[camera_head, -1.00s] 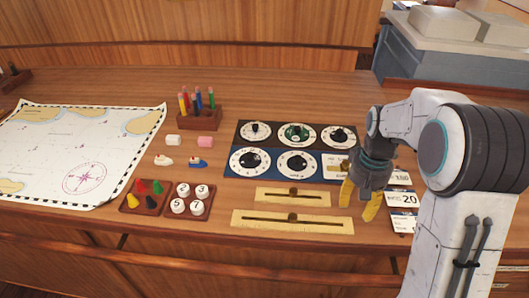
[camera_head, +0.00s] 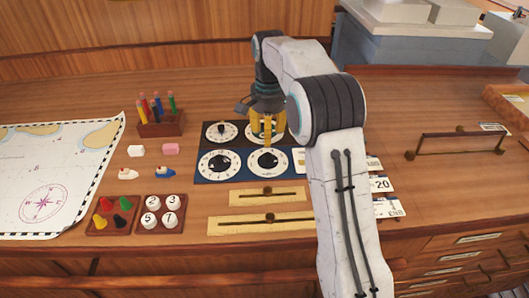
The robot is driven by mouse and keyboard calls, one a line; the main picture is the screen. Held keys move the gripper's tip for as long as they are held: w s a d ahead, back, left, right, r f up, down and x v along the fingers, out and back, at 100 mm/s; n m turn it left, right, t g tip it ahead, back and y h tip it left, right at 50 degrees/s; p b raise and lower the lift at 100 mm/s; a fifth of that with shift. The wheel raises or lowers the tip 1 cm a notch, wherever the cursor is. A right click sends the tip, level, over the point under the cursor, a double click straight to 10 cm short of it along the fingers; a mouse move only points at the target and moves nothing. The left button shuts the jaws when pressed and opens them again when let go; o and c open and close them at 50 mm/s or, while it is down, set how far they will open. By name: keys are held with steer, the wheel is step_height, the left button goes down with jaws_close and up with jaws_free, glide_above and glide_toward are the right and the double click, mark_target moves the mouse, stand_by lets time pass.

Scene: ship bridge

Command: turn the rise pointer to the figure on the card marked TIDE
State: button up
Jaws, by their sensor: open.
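A panel of dials lies on the desk, with a dark upper row and a blue lower row. The upper row shows a left dial (camera_head: 222,132) with a black pointer and a middle dial (camera_head: 252,140) mostly behind my gripper. The lower row shows two white dials, left (camera_head: 220,164) and right (camera_head: 267,162), with black knobs. Which one is the rise pointer cannot be read. Cards (camera_head: 380,184) lie right of my arm, one reading 20; the TIDE mark is not legible. My gripper (camera_head: 268,137) is open, yellow fingers pointing down over the upper middle dial; contact cannot be told.
Two brass sliders (camera_head: 267,195) (camera_head: 250,226) lie in front of the panel. Left are two trays of pegs and numbered pieces (camera_head: 161,228), small boats, erasers, a pencil holder (camera_head: 160,127) and a chart (camera_head: 45,190). A rail (camera_head: 462,136) stands at right. My arm hides the panel's right end.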

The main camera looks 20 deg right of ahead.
mark_target(268, 154)
steer(key=shift+s+m, duration=0.25)
steer(key=shift+m, duration=0.25)
steer(key=shift+f+m, duration=0.3)
steer(key=shift+f, duration=3.4)
steer(key=shift+c, duration=0.2)
jaws_close()
